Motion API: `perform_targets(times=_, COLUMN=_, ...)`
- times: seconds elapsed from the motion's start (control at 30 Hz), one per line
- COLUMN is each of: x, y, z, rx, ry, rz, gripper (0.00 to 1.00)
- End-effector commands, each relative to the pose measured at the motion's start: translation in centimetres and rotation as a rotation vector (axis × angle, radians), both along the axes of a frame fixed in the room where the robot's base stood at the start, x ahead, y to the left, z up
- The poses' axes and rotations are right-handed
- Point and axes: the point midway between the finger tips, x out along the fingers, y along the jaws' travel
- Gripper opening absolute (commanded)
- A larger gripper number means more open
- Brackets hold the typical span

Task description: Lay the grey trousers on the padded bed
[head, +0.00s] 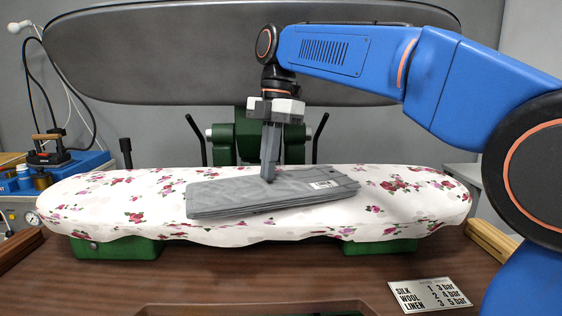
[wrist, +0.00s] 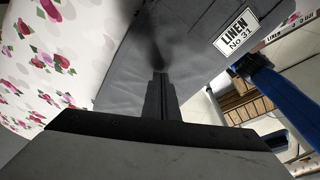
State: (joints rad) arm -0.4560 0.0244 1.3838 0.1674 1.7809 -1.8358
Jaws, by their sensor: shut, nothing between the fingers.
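The grey trousers (head: 235,196) lie folded flat on the flowered padded bed (head: 100,207), near its middle and slightly askew. A white label on them reads LINEN No 31 in the wrist view, where the trousers (wrist: 115,80) fill the upper middle. My gripper (head: 268,178) points down over the trousers with its fingers shut and nothing between them. Its tips are at or just above the cloth; I cannot tell whether they touch. The shut fingers also show in the wrist view (wrist: 160,85).
A large dark grey press head (head: 220,60) hangs behind the bed, with green machinery and two black levers beneath. An iron (head: 47,152) stands on a blue unit at left. A metal plate (head: 430,294) listing SILK, WOOL and LINEN lies on the brown tabletop at front right.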

Motion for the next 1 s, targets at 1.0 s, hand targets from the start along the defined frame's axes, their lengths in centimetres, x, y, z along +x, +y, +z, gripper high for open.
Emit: perform_targets(times=1.0, x=-2.2, y=2.4, z=-2.1, rx=-0.008, ry=0.011, rz=-0.002, gripper=0.0)
